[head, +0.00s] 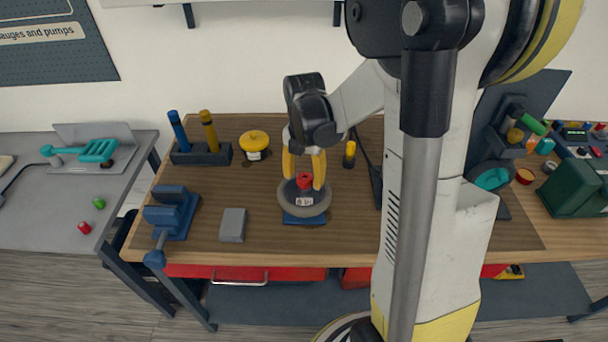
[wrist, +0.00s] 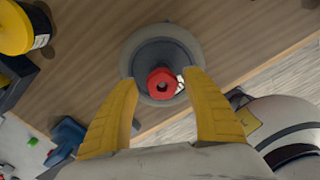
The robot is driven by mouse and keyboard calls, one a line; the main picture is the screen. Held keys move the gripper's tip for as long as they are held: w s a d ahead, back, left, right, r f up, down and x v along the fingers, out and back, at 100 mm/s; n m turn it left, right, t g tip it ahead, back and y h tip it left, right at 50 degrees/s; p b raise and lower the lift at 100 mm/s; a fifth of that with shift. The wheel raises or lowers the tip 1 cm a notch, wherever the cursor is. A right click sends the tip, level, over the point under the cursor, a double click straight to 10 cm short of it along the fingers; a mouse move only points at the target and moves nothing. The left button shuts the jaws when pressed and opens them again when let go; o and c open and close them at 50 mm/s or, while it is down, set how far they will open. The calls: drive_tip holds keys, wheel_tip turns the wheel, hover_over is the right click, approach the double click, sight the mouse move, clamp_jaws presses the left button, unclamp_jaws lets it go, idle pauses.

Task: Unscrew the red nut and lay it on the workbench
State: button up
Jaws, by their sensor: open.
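The red nut (head: 304,181) sits on top of a round grey wheel-like part (head: 318,208) that rests on a blue base (head: 305,219) on the workbench (head: 265,225). In the wrist view the nut (wrist: 162,84) shows a dark central hole, with the round grey part (wrist: 133,62) around and below it. My gripper (head: 304,186) points down over the nut, its yellow fingers on either side. In the wrist view my gripper (wrist: 165,83) is open, with gaps between the nut and both fingers. I cannot tell the exact height of the fingertips.
A blue vise (head: 174,213) and a grey block (head: 232,225) stand left of the wheel part. A yellow-lidded pot (head: 254,145) and a dark holder (head: 201,155) with blue and yellow handles are behind. Bare wood lies between them. My arm hides part of the right side.

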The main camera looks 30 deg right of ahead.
sight(304, 178)
wheel_tip(304, 178, up, 12)
idle(0.5)
